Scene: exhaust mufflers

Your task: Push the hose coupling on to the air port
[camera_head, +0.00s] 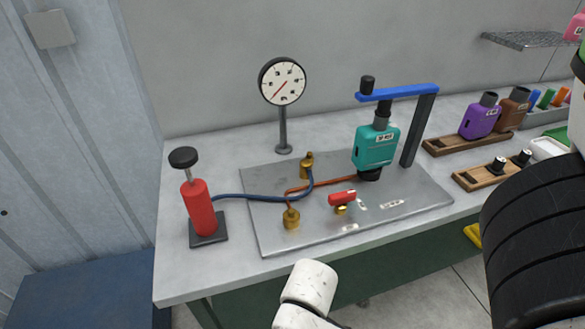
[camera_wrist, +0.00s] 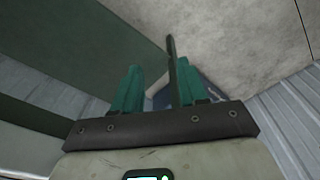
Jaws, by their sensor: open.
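A blue hose (camera_head: 245,197) runs from the red hand pump (camera_head: 199,205) across the steel plate (camera_head: 250,225). It ends at a brass hose coupling (camera_head: 307,166) standing upright near the plate's back edge. A second brass fitting (camera_head: 291,218), which looks like the air port, stands at the plate's front left. A copper pipe (camera_head: 325,183) leads from it towards the teal muffler (camera_head: 375,147). The port and coupling are apart. My gripper (camera_wrist: 158,64) shows only in the wrist view, its teal fingers open with nothing held between them. Neither coupling nor port is in that view.
A dial gauge (camera_head: 282,82) stands behind the plate. A blue clamp arm (camera_head: 398,92) reaches over the muffler. A red-handled valve (camera_head: 342,198) sits near the plate's front. Wooden trays (camera_head: 459,143) with other parts are at right. The bench (camera_head: 180,280) is clear at front left.

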